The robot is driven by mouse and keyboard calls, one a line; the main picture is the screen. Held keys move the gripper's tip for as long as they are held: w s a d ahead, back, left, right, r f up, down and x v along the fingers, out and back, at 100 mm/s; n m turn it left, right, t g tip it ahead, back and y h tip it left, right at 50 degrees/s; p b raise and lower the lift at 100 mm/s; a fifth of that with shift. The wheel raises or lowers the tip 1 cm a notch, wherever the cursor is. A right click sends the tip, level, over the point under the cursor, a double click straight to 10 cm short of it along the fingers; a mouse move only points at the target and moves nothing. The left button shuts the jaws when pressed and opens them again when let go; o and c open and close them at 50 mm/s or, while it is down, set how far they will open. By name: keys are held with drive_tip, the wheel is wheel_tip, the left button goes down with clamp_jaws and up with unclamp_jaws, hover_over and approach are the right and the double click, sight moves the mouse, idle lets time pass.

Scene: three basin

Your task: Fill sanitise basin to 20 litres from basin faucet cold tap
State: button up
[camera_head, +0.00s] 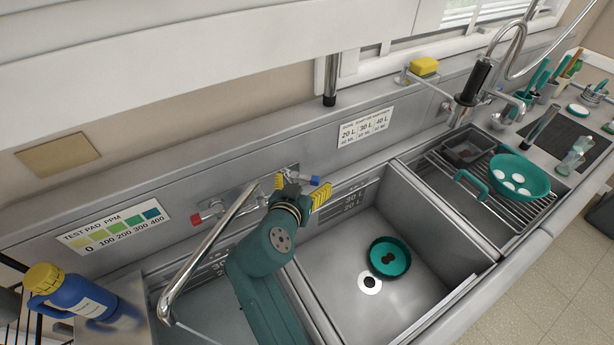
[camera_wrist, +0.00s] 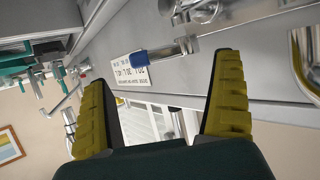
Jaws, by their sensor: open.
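The faucet's blue-marked cold tap (camera_head: 315,181) is on the back wall, beside my gripper (camera_head: 300,188). My gripper is open, its yellow fingers on either side of the tap area; contact cannot be told. In the wrist view the blue handle (camera_wrist: 140,58) shows ahead of my open gripper (camera_wrist: 165,105), nearer the left finger. The red-marked tap (camera_head: 197,219) is at the left. The chrome spout (camera_head: 205,255) points over the left basin (camera_head: 160,280), nearest the test-pad chart. My arm hides much of that basin; its water level cannot be told.
The middle basin (camera_head: 410,240) holds a teal round item (camera_head: 389,257) beside a drain. The right basin has a rack (camera_head: 500,205) with a teal bowl (camera_head: 520,177). A blue bottle (camera_head: 85,300) stands at left. A dosing chart (camera_head: 366,127) is on the wall.

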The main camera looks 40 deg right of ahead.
sight(307, 176)
drive_tip(key=x, duration=0.4)
drive_tip(key=shift+d, duration=0.1)
drive_tip(key=shift+w, duration=0.1)
drive_tip(key=c, duration=1)
